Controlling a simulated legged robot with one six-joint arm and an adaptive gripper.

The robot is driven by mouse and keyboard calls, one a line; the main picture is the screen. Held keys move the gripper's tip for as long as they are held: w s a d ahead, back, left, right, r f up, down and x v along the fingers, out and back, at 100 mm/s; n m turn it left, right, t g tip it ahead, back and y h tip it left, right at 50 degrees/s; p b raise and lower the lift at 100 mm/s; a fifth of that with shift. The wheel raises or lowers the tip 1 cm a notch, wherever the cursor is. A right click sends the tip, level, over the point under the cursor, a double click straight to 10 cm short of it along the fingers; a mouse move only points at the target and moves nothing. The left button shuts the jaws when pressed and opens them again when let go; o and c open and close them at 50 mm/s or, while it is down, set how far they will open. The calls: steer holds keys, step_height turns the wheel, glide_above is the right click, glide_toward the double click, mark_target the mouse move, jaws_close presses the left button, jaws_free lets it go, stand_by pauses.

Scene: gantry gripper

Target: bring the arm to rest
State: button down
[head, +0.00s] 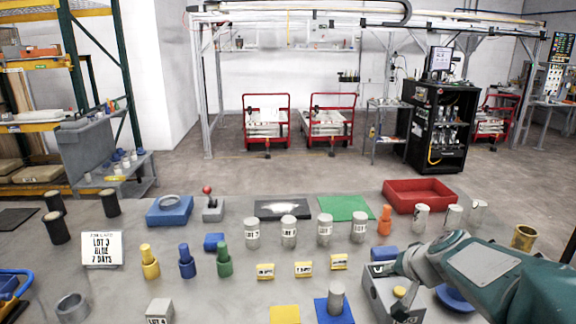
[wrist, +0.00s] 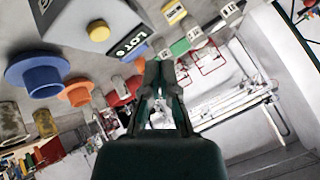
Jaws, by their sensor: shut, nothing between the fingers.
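My teal arm (head: 490,270) reaches in from the right edge in the head view, low over the right part of the table. My gripper (wrist: 158,68) shows in the middle of the wrist view, with its dark fingers together and nothing between them. I cannot make out the fingertips in the head view. A grey box with a yellow button (wrist: 98,31) and a LOT label is up and left of the fingers in the wrist view. The wrist picture is strongly tilted.
By my arm are a grey box (head: 380,301), partly hidden, and a blue flanged part (head: 456,298). Several labelled cylinders (head: 325,230) and an orange part (head: 384,221) stand beyond. A red tray (head: 420,193) lies at the back right.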

steer(key=s+a+n+g+h, duration=0.1)
steer(key=s+a, duration=0.3)
steer(key=s, duration=0.6)
steer(key=s+a+r+n+g+h, duration=0.1)
steer(key=s+a+n, duration=0.3)
steer(key=s, duration=0.7)
steer(key=shift+s+a+n+g, duration=0.3)
steer(key=shift+a+g, duration=0.1)
steer(key=shift+a, duration=0.2)
